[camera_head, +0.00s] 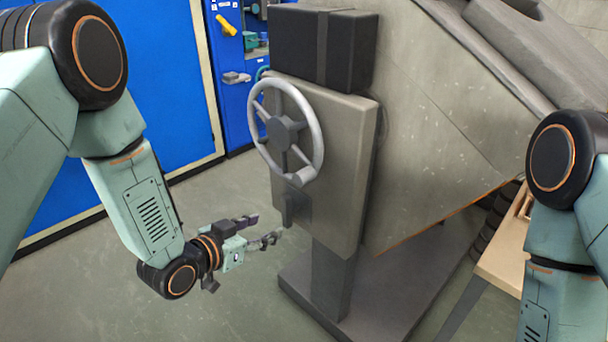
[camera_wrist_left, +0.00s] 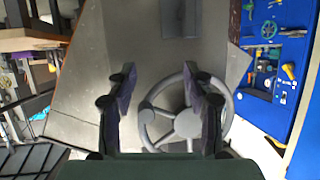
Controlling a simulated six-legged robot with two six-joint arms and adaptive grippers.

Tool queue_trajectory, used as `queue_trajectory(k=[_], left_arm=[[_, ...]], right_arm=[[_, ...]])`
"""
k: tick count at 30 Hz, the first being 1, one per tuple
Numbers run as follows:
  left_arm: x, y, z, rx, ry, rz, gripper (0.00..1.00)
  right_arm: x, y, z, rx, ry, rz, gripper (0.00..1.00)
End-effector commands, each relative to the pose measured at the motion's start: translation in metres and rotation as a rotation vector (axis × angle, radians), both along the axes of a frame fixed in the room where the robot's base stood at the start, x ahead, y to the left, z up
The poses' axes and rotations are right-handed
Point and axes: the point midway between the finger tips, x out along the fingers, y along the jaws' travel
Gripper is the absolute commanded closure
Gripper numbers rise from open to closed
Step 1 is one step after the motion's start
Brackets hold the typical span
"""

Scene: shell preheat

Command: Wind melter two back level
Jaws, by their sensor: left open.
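The melter (camera_head: 450,115) is a large grey body whose lower edge slopes in the head view, so it looks tilted. No number shows on it. A pale grey spoked handwheel (camera_head: 284,133) with a small knob on its rim is mounted on its grey side housing (camera_head: 345,190). My left gripper (camera_head: 266,228) is open and empty, below and a little left of the wheel, apart from it. In the left wrist view the wheel (camera_wrist_left: 187,123) shows behind and between the open fingers (camera_wrist_left: 158,78). My right arm is at the right edge; its gripper is out of view.
A dark base plate (camera_head: 375,295) carries the melter's post. A wooden-topped table (camera_head: 505,250) stands at the right. Blue panels (camera_head: 150,85) and a blue tool cabinet (camera_head: 235,90) stand behind. The floor (camera_head: 100,280) around my left gripper is clear.

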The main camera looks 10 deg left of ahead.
Motion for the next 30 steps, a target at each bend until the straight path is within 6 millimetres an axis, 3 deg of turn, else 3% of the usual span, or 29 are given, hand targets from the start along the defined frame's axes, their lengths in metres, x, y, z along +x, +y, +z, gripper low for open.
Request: queue_trajectory(k=[1,3,7,11,24,30], left_arm=[[0.017,-0.009,0.028,-0.015,-0.127,-0.061,0.48],[0.025,-0.022,0.054,-0.036,-0.255,-0.135,0.48],[0.025,-0.034,0.080,-0.063,-0.384,-0.208,0.48],[0.026,-0.038,0.087,-0.068,-0.419,-0.218,0.48],[0.074,-0.076,0.085,-0.064,-0.417,-0.217,0.48],[0.084,-0.083,0.085,-0.066,-0.414,-0.214,0.48]], right_arm=[[0.000,0.000,-0.001,0.000,0.000,0.000,0.60],[0.000,0.000,0.000,0.000,0.000,0.000,0.60],[0.000,0.000,0.000,0.000,0.000,0.000,0.60],[0.000,0.000,-0.001,0.000,0.000,0.000,0.60],[0.000,0.000,-0.014,0.000,0.000,0.000,0.60],[0.000,0.000,-0.016,0.000,0.000,0.000,0.60]])
